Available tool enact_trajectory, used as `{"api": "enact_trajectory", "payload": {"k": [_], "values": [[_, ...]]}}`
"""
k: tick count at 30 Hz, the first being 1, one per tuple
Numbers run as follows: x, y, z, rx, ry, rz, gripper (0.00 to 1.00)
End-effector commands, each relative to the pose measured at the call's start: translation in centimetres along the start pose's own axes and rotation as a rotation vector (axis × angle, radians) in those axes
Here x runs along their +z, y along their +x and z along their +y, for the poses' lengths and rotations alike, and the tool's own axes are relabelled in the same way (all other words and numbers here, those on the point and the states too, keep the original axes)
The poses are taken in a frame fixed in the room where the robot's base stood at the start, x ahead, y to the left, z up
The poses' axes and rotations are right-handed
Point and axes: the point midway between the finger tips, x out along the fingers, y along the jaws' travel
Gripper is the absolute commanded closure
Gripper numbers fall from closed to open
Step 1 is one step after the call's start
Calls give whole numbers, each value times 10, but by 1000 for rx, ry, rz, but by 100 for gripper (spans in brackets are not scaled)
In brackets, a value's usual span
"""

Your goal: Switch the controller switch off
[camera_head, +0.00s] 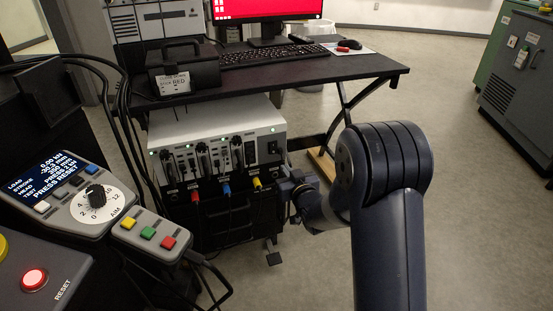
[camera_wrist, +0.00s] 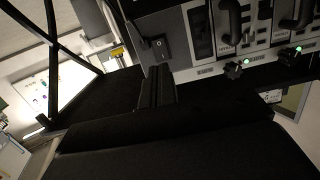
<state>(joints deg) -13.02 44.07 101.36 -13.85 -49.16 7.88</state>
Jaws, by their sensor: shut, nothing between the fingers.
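The controller is a light grey box (camera_head: 215,128) with a row of black handles and green lights on its front, standing under the desk. Its black rocker switch (camera_head: 273,148) is at the right end of the front panel. In the wrist view the rocker switch (camera_wrist: 159,48) shows on the grey panel, just beyond the finger ends. My gripper (camera_head: 285,178) is shut and empty, in front of the controller's right end and a little below the switch. In the wrist view my gripper (camera_wrist: 156,72) points toward the switch; I cannot tell whether it touches the panel.
Red, blue and yellow connectors (camera_head: 226,189) with cables hang below the controller's front. The black desk (camera_head: 330,70) above carries a monitor, keyboard and black case. A control panel (camera_head: 70,190) with a dial and a button box (camera_head: 150,236) stand at left.

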Motion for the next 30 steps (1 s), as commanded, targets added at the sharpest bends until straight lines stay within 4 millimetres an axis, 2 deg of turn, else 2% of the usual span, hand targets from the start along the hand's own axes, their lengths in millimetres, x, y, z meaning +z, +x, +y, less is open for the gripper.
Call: {"api": "enact_trajectory", "payload": {"k": [6, 15, 21, 30], "values": [[3, 41, 0, 0, -1, 2, 100], [2, 83, 0, -1, -1, 2, 100], [1, 93, 0, 0, -1, 0, 100], [0, 94, 0, 0, 0, 0, 100]]}}
